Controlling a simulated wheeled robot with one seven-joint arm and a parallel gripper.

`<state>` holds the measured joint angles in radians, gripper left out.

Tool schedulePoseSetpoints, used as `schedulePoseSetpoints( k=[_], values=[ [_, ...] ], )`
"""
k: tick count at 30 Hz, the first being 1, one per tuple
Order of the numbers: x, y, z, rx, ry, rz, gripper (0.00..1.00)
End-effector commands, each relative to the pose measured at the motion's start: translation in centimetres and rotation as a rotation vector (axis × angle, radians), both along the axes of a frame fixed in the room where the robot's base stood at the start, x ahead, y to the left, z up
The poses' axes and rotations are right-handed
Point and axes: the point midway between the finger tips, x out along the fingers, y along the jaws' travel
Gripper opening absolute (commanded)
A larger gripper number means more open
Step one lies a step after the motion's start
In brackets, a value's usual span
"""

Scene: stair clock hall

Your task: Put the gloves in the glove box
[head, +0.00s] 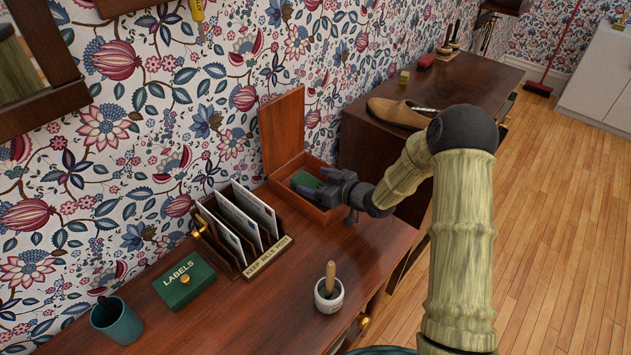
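A wooden box (312,212) with its lid (282,130) raised stands on the desk against the wall; it looks like the glove box. A green, soft-looking thing (305,180) is inside it, perhaps the gloves; part of it is hidden by my gripper. My gripper (313,184) reaches in from the right, with its dark fingers over the box opening, close to the green thing. The fingers look spread, but I cannot tell whether they hold the green thing or are only beside it.
A letter rack (235,228) with envelopes stands just left of the box. A green labels box (184,280), a teal cup (118,322) and a white pot (328,295) with a wooden handle stand nearer. A brown shoe (398,113) lies on the cabinet behind my arm.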

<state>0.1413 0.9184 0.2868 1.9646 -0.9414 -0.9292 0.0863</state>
Motion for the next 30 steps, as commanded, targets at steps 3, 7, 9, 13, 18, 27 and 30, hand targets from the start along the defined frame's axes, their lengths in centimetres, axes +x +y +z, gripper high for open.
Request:
schedulePoseSetpoints(
  k=[3, 7, 9, 13, 18, 27, 30],
  values=[
    [-0.2, -0.3, -0.6, -0.009, 0.011, -0.002, 0.78],
    [-0.2, -0.2, -0.4, -0.011, 0.012, 0.0, 0.78],
    [-0.3, -0.1, 0.1, -0.01, 0.011, 0.001, 0.78],
    [-0.6, -0.5, 0.9, -0.009, 0.011, 0.001, 0.78],
    [-2.5, -2.9, 2.0, -0.008, 0.007, 0.001, 0.78],
    [-5.9, -7.3, 3.8, -0.007, 0.005, 0.002, 0.78],
    [-6.7, -8.3, 4.2, -0.006, 0.005, 0.002, 0.78]
  ],
)
